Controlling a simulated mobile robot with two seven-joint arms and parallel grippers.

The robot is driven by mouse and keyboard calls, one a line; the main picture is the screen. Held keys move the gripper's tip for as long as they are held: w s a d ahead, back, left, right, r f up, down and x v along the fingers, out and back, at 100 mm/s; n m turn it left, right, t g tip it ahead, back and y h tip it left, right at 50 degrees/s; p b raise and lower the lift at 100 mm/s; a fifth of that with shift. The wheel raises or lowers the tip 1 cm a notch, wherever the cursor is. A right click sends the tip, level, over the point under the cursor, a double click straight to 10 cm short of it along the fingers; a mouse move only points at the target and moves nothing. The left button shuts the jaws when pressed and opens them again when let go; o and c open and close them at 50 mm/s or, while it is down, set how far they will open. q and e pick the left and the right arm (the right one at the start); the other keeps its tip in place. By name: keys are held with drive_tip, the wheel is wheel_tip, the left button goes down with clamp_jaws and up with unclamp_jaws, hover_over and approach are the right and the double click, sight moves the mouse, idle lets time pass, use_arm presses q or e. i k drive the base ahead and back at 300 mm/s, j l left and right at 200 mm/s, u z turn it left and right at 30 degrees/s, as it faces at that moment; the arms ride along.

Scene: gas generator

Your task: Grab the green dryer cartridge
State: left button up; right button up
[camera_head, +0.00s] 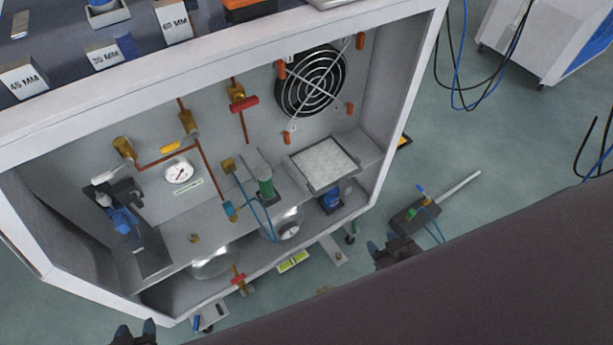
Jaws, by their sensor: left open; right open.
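A green cylinder with a clear grey upper part (266,187), which looks like the green dryer cartridge, stands upright inside the open white cabinet (187,210), left of a tray of white material. Its lower end is close to thin blue tubing. My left gripper (136,332) is at the bottom left edge of the picture, below the cabinet front, open and empty. My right gripper (383,246) is open and empty, outside the cabinet at its lower right. Both grippers are well apart from the cylinder, and my right one is partly hidden by a large dark surface.
The square tray (323,163), a round fan (311,80), a gauge (179,172) and brass and red valves (243,104) crowd the cabinet. Blue tubing (254,204) runs beside the cylinder. A small device with a rod (409,216) is right of the cabinet.

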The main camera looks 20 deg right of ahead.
sight(263, 171)
drive_tip(key=z, duration=0.25)
drive_tip(key=j+z, duration=0.25)
drive_tip(key=j, duration=0.25)
drive_tip(key=k+j+z, duration=0.3)
drive_tip(key=j, duration=0.2)
drive_tip(key=i, duration=0.1)
